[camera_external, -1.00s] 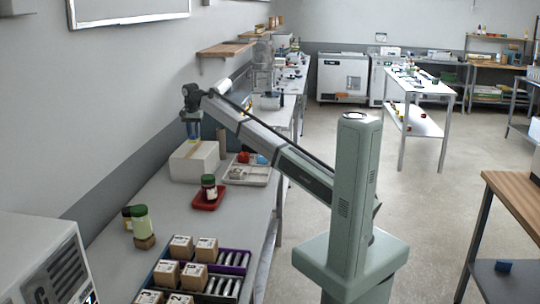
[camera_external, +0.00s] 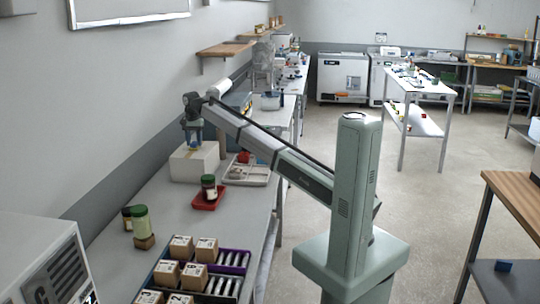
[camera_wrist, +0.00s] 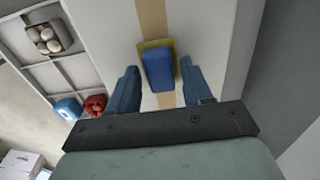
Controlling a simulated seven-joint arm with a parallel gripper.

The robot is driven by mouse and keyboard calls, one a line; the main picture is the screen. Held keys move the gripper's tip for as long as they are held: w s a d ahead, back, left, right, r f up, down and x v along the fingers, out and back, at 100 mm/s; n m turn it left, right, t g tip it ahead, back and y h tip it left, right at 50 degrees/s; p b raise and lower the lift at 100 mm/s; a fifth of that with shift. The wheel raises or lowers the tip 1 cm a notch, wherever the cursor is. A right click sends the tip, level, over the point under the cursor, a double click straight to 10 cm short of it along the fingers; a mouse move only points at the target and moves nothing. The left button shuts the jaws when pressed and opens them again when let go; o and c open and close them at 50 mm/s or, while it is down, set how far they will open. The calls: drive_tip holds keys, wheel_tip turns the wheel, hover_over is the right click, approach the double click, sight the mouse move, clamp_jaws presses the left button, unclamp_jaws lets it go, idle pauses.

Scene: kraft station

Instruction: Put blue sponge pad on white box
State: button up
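The white box (camera_external: 183,166) stands on the bench by the wall, with a tan tape strip along its top; it fills the middle of the wrist view (camera_wrist: 213,45). The blue sponge pad (camera_wrist: 158,69), with a yellowish layer around its edges, lies over the tape strip on the box top. My gripper (camera_wrist: 160,80) is open, with one blue finger on each side of the pad and visible gaps between. In the external view my gripper (camera_external: 193,140) points down just above the box, and the pad is hardly distinguishable there.
A grey divided tray (camera_external: 262,178) sits right of the box, with a red item (camera_wrist: 95,104) and a blue item (camera_wrist: 67,108) showing in the wrist view. A red tray with a jar (camera_external: 208,187) stands in front. Jars and small cartons are nearer the camera.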

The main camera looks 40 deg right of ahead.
sight(194, 142)
drive_tip(key=shift+o, duration=0.4)
drive_tip(key=shift+r, duration=0.1)
wheel_tip(194, 142, up, 12)
idle(0.4)
